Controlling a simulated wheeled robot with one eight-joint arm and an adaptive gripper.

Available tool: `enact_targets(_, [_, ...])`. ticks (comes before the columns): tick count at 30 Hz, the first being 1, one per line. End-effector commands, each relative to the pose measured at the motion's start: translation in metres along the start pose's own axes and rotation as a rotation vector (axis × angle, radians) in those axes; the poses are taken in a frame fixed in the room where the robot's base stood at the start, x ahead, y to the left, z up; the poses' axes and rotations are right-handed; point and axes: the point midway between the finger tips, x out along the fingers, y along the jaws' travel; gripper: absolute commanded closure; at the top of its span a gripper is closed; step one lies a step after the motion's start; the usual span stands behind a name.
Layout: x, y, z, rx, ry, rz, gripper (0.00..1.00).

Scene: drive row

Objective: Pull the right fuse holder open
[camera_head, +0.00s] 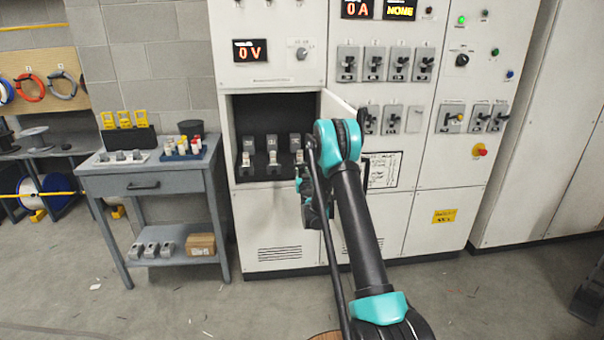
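Three grey fuse holders stand in a row inside the dark open compartment of the white cabinet. The left one (247,150) and the middle one (272,152) show clearly. The right fuse holder (296,145) stands beside the compartment's right side, close to my arm, with its lower part partly covered. My gripper (304,182) is just below and right of it, largely hidden behind my own arm. Its fingers are too small and covered to tell whether they are open or shut, or whether they touch the holder.
The compartment's door (340,108) stands open at the right. Switches and displays fill the cabinet front. A grey work table (150,170) with yellow meters (124,119) and coloured fuses stands to the left; its lower shelf holds more holders and a brown box (200,244). Open floor lies in front.

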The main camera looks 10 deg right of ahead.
Motion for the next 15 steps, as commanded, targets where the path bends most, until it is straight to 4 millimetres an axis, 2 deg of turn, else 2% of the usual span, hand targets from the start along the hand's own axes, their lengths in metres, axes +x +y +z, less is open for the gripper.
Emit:
enact_targets(1, [0.0, 0.0, 0.0, 0.0, 0.0, 0.0, 0.62])
enact_targets(3, [0.0001, 0.0, 0.0, 0.0, 0.0, 0.0, 0.55])
enact_targets(11, [-0.0003, 0.0, 0.0001, 0.0, 0.0, 0.0, 0.55])
enact_targets(15, [-0.0088, -0.0001, 0.0, 0.0, 0.0, 0.0, 0.55])
